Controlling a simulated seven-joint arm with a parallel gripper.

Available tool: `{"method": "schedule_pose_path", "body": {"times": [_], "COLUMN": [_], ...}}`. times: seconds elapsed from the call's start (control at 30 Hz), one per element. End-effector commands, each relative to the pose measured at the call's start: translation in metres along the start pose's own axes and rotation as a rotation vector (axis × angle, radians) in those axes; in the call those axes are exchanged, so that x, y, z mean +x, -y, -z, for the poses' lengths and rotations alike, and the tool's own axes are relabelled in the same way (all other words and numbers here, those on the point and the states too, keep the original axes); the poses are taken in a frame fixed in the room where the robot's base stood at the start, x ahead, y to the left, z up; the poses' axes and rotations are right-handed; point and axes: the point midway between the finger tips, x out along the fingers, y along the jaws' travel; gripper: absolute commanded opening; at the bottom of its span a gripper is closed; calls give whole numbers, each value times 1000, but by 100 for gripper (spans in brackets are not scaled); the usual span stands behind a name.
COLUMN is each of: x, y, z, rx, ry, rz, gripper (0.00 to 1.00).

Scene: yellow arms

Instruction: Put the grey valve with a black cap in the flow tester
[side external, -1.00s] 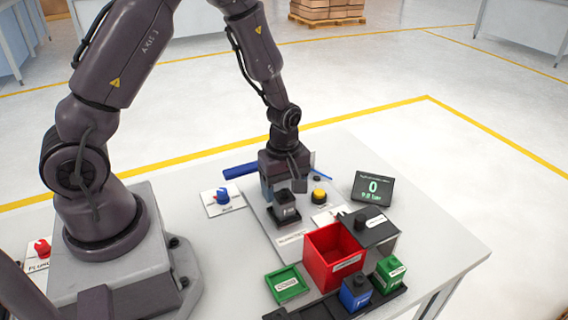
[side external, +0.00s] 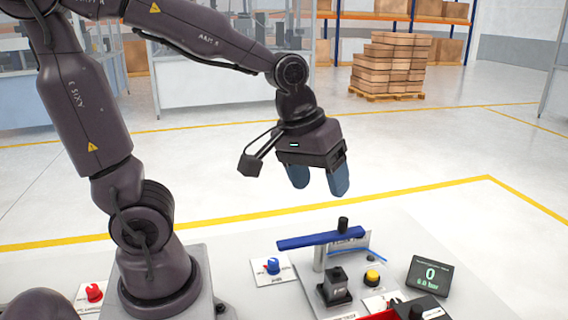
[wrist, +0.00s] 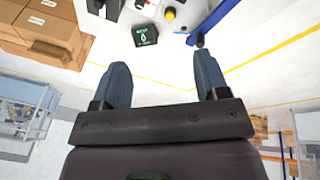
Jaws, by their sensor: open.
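A dark grey valve with a black cap (side external: 335,281) stands upright at the flow tester, in or on a dark square base; which one I cannot tell. The tester's plate (side external: 312,291) carries a grey post and a blue bar (side external: 320,240) with a black knob (side external: 343,224). The bar lies behind the valve in the side view and also shows in the wrist view (wrist: 216,18). My gripper (side external: 318,190) is open and empty, high above the table and clear of the valve. Its two blue fingers are spread apart in the wrist view (wrist: 160,68).
A yellow button (side external: 372,276) is right of the valve. A display (side external: 429,275) reads 0. A blue knob (side external: 273,266) and a red knob (side external: 94,293) sit on white panels at left. A red bin (side external: 384,315) is cut off by the lower edge.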

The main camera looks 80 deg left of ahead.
Motion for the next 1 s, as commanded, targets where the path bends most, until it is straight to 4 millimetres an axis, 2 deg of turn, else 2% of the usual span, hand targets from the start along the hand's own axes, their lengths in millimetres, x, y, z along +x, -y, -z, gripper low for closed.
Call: {"method": "schedule_pose_path", "body": {"times": [0.03, 0.1, 0.3, 0.47, 1.0], "x": [-17, -33, -56, -60, -60], "y": [2, 5, 14, 17, 17], "z": [-9, -21, -44, -48, -48], "rx": [110, 261, 535, 595, 592], "ry": [-42, -87, -173, -189, -189], "rz": [-22, -33, -31, -26, -26], "gripper": [68, 68, 68, 68, 68]}}
